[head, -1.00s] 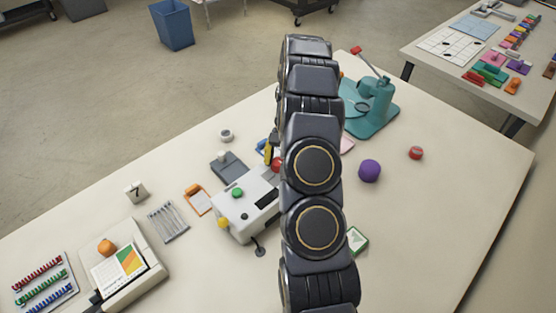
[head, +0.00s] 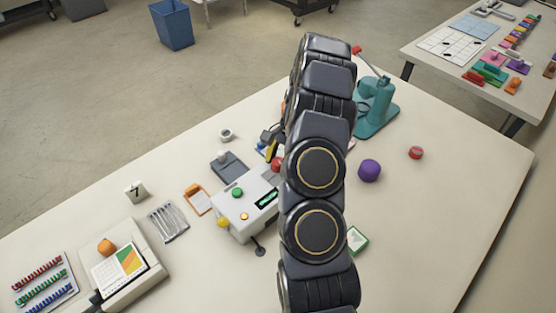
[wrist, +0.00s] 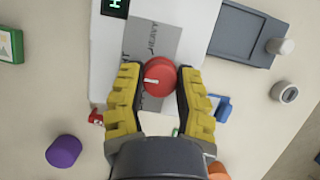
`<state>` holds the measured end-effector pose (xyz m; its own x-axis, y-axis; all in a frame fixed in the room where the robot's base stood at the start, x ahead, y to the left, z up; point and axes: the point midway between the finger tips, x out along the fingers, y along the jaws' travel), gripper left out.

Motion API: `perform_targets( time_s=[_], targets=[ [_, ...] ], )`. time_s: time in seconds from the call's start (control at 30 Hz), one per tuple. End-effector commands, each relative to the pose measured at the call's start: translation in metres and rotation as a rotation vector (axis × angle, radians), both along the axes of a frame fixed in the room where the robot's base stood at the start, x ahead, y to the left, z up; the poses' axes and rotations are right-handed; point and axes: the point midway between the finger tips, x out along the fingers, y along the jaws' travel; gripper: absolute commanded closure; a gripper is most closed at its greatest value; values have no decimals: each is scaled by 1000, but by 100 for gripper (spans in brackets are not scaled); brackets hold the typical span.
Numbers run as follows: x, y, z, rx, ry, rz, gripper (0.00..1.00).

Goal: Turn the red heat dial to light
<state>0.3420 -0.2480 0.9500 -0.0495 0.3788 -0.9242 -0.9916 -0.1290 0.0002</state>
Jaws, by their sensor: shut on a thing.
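The red heat dial (wrist: 160,84) sits on the white laminator (wrist: 103,60) in the wrist view, with a white pointer mark toward the left. My gripper (wrist: 158,72) has its yellow fingers closed on both sides of the dial. A grey label plate by the dial reads "HEAVY" above it; the other lettering is too small to read. In the head view the dial (head: 276,165) shows just left of my arm, and the laminator (head: 233,208) is partly hidden by my arm. Its display (head: 266,199) is lit green, and an orange light (head: 244,216) glows.
A grey plate with a knob (head: 229,168) and an orange clipboard (head: 197,199) lie beside the laminator. The table's right front is clear.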

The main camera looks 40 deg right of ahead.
Motion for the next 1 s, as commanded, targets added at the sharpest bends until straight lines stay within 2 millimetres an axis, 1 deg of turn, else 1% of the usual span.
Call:
perform_targets(
  time_s=[0.13,0.17,0.2,0.23,0.57,0.67,0.77,1.0],
  targets=[
    [1,2,-1,3,1,2,99],
    [1,2,-1,3,1,2,61],
    [1,2,-1,3,1,2,44],
    [1,2,-1,3,1,2,33],
    [0,0,1,1,-1,2,33],
    [1,-3,7,-1,-3,1,33],
    [2,-9,21,-1,-3,2,33],
    [5,-30,70,-2,-4,-1,33]
  ],
)
